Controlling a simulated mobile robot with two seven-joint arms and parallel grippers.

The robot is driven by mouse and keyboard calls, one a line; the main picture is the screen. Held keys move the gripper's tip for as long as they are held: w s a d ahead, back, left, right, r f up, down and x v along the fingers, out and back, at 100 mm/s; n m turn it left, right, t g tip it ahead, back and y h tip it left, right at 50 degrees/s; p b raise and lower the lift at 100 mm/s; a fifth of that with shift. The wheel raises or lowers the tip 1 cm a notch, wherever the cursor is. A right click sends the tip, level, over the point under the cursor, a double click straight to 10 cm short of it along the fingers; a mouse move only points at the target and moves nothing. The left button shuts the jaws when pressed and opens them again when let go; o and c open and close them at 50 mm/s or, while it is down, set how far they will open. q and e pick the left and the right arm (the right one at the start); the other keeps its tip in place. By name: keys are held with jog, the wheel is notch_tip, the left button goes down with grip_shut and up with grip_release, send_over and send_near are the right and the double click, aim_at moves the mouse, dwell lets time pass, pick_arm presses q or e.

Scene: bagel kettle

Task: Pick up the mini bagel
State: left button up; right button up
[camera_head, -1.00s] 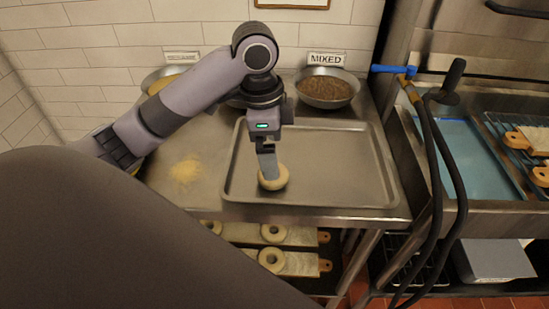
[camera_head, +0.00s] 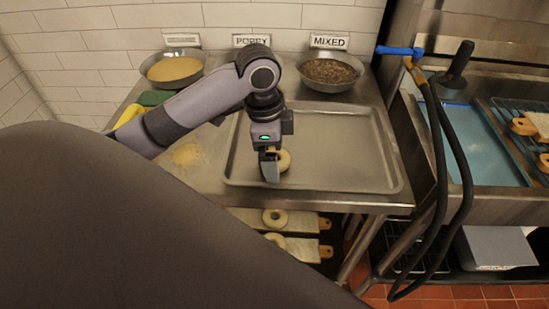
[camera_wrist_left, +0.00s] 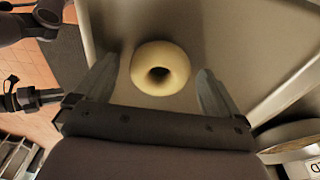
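The mini bagel (camera_wrist_left: 160,68) is a pale, plain ring on the metal tray (camera_wrist_left: 262,75). In the head view the bagel (camera_head: 285,159) is on the left half of the tray (camera_head: 340,184), partly hidden behind my left gripper (camera_head: 271,171). In the left wrist view my left gripper (camera_wrist_left: 158,72) is open, with one finger on each side of the bagel. A gap shows between the bagel and each finger. I cannot tell the exact height of the fingertips above the tray.
Bowls of yellow topping (camera_head: 174,68) and mixed seeds (camera_head: 328,70) stand behind the tray. Yellow crumbs (camera_head: 187,154) lie left of it. Boards with bagels (camera_head: 275,217) are on the shelf below. A black hose (camera_head: 463,160) hangs at right. The tray's right half is clear.

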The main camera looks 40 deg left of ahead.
pick_arm(q)
jog(key=c, duration=0.9)
jog(key=shift+r, duration=0.15)
notch_tip(320, 180, up, 20)
jog(key=p, duration=0.5)
jog(key=shift+p, duration=0.3)
pick_arm(e)
notch_tip(320, 180, up, 6)
jog(key=shift+f, duration=0.25)
